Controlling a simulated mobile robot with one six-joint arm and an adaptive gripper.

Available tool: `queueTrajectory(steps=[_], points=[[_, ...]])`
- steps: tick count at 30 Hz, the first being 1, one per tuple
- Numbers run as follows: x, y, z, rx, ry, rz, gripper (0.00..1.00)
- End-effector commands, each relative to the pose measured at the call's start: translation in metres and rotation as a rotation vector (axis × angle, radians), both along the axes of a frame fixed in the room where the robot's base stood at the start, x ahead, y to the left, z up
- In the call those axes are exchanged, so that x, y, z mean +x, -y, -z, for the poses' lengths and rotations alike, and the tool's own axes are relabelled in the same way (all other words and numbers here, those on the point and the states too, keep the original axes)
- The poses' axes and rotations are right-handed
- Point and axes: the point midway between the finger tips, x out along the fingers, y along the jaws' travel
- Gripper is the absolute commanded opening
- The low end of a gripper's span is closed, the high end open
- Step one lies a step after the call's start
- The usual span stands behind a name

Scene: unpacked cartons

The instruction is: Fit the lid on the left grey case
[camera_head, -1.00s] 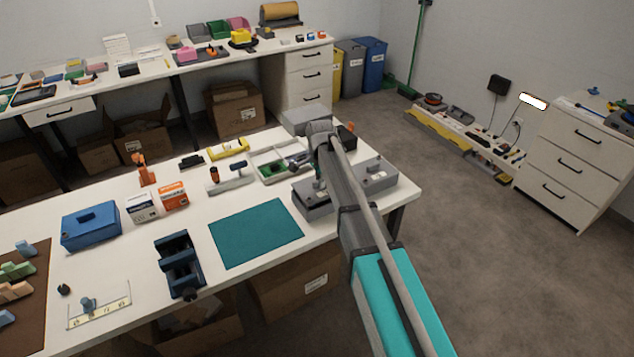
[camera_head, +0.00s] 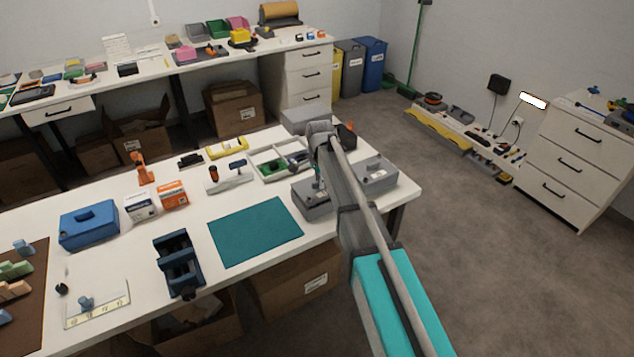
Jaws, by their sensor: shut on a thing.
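The left grey case (camera_head: 311,208) stands on the white table, just right of the teal mat. My gripper (camera_head: 320,184) is over it, pointing down, largely hidden by my own arm. It is shut on the grey lid (camera_head: 302,187), which lies at the top of the left case. I cannot tell whether the lid is fully seated or slightly raised. A second grey case (camera_head: 376,178), with its top closed, stands to the right, behind my arm.
The teal mat (camera_head: 255,232) is bare. A grey box (camera_head: 304,121) and a divided tray (camera_head: 268,177) stand behind the cases. A blue case (camera_head: 89,225), small cartons (camera_head: 172,195) and a dark blue vise (camera_head: 178,264) are to the left.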

Motion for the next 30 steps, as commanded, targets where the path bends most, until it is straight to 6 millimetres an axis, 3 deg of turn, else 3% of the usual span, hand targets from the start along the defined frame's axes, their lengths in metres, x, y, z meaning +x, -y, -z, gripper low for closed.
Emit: queueTrajectory(steps=[21,22,27,30], points=[[0.000,-0.001,0.016,0.000,0.000,-0.001,0.00],[0.000,-0.001,0.015,0.000,0.000,-0.001,0.24],[0.000,-0.001,0.015,0.000,0.000,-0.001,0.56],[0.000,-0.001,0.015,0.000,0.000,-0.001,0.59]])
